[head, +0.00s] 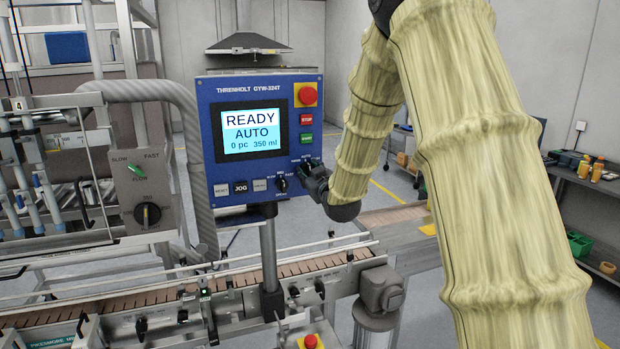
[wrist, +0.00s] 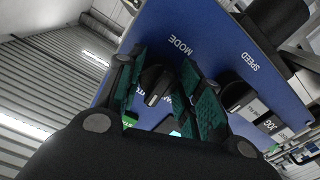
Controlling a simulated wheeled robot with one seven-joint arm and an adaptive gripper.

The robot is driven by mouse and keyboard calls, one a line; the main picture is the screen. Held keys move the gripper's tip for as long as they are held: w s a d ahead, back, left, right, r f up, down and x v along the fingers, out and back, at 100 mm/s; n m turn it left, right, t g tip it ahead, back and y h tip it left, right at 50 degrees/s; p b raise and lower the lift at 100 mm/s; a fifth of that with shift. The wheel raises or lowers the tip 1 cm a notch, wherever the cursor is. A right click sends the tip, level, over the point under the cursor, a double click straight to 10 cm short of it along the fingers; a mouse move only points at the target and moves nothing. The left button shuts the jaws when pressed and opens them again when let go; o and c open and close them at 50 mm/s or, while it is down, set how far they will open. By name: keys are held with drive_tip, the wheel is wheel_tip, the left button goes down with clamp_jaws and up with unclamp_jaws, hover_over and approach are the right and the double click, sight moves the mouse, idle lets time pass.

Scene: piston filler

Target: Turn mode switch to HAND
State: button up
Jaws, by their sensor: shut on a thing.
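The blue control panel (head: 208,130) faces me in the head view, and its screen (head: 251,131) reads READY, AUTO, 0 pc, 350 ml. My gripper (head: 307,170) is at the panel's lower right corner and hides most of the mode switch there. In the wrist view, the mode switch (wrist: 154,86) is a black knob with a white pointer line, under the word MODE. The green-padded fingers of my gripper (wrist: 165,92) stand on either side of the knob and are shut on it. Part of the label around it is hidden by the fingers.
The speed knob (head: 282,185) sits just left of my gripper, beside the JOG button (head: 240,188). The red stop button (head: 306,120) and red emergency button (head: 307,95) are above it. A conveyor (head: 310,263) runs below the panel.

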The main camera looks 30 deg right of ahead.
drive_tip(key=n+b, duration=0.2)
drive_tip(key=b, duration=0.1)
drive_tip(key=n+b, duration=0.2)
drive_tip(key=shift+f, duration=0.25)
drive_tip(key=n+b, duration=0.2)
drive_tip(key=b, duration=0.1)
drive_tip(key=n+b, duration=0.1)
drive_tip(key=shift+d+r+n, duration=0.1)
drive_tip(key=shift+r+n, duration=0.15)
drive_tip(key=shift+n, duration=0.15)
drive_tip(key=shift+o, duration=0.2)
drive_tip(key=shift+b, duration=0.35)
drive_tip(key=shift+c, duration=0.2)
drive_tip(key=o, duration=1)
drive_tip(key=shift+o, duration=0.2)
drive_tip(key=v, duration=1.2)
